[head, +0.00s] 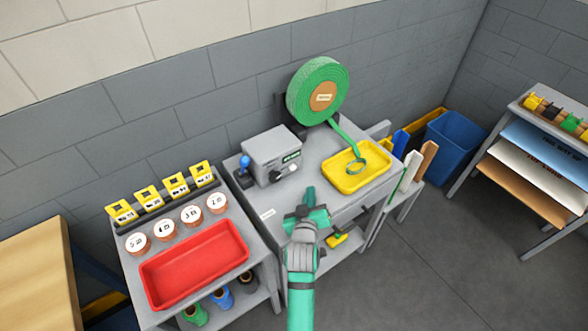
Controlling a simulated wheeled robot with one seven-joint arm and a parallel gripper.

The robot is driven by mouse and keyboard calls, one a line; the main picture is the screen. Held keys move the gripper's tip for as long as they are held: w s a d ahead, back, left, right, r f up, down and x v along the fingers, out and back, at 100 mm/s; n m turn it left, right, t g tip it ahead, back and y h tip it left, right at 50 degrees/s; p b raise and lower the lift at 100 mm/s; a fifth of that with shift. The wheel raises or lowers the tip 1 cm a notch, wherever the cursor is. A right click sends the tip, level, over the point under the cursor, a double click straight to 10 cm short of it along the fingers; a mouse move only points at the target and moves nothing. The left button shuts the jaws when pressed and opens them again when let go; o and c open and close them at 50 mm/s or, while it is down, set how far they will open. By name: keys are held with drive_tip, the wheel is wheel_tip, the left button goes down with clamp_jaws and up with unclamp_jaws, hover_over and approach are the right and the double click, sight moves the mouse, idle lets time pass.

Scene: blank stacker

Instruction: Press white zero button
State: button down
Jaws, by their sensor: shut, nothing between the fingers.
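A grey box-shaped device (272,152) stands on the grey bench against the wall. Its front has a small green-lit display (291,157). Below the display is a small pale part (291,168), perhaps the white zero button, beside a dark part; it is too small to tell clearly. My green gripper (311,194) is over the bench, in front of and to the right of the device, apart from the button in the picture. It is shut and empty. My arm hides part of the bench's front edge.
A blue-knobbed lever (244,162) stands at the device's left. A green tape reel (320,91) is behind, its strip running to a yellow tray (358,168). A red tray (194,264) and several labelled cups are at left. Bare bench top lies around my gripper.

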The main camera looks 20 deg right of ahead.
sight(293, 167)
drive_tip(key=w, duration=0.2)
drive_tip(key=w+a, duration=0.1)
drive_tip(key=w, duration=0.3)
drive_tip(key=shift+w+a, duration=0.25)
drive_tip(key=shift+w, duration=0.1)
drive_tip(key=shift+w+d+h, duration=0.1)
drive_tip(key=shift+w+h, duration=0.05)
drive_tip(key=shift+h, duration=0.15)
drive_tip(key=shift+w+a, duration=0.1)
drive_tip(key=shift+a, duration=0.25)
drive_tip(key=shift+d, duration=0.15)
drive_tip(key=shift+w, duration=0.15)
idle(1.0)
drive_tip(key=shift+w+a, duration=0.2)
drive_tip(key=shift+w, duration=0.05)
